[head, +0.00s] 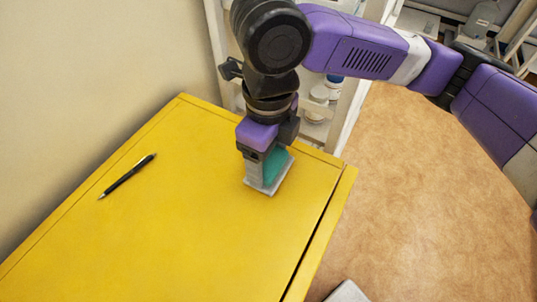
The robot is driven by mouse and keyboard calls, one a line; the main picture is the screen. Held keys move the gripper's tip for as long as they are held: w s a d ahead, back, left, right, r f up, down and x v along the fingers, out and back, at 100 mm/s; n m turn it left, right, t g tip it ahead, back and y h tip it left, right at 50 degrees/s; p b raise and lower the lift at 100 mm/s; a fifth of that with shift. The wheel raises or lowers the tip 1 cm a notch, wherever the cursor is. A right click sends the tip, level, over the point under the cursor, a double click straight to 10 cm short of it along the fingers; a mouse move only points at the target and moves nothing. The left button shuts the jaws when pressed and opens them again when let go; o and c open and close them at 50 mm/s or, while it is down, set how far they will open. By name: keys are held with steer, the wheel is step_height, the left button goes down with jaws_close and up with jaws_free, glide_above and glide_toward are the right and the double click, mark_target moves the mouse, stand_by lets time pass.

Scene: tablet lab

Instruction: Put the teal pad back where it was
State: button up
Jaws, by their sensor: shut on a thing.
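The teal pad (277,167) is at the far right part of the yellow table top (180,220), partly hidden by my gripper. Pale grey edging shows beside and under its teal face; I cannot tell whether this belongs to the pad or to a separate holder. My gripper (262,170) points down from above and is shut on the pad. The fingertips are mostly hidden. The pad is at or just above the table top; I cannot tell if it touches.
A black pen (127,176) lies on the left of the table. A white shelf (345,120) with jars stands behind the table. A wall is on the left, brown floor on the right. The table's middle and front are clear.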

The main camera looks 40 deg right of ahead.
mark_target(269, 160)
steer(key=o, duration=1.3)
step_height(269, 160, up, 12)
steer(key=shift+r, duration=0.1)
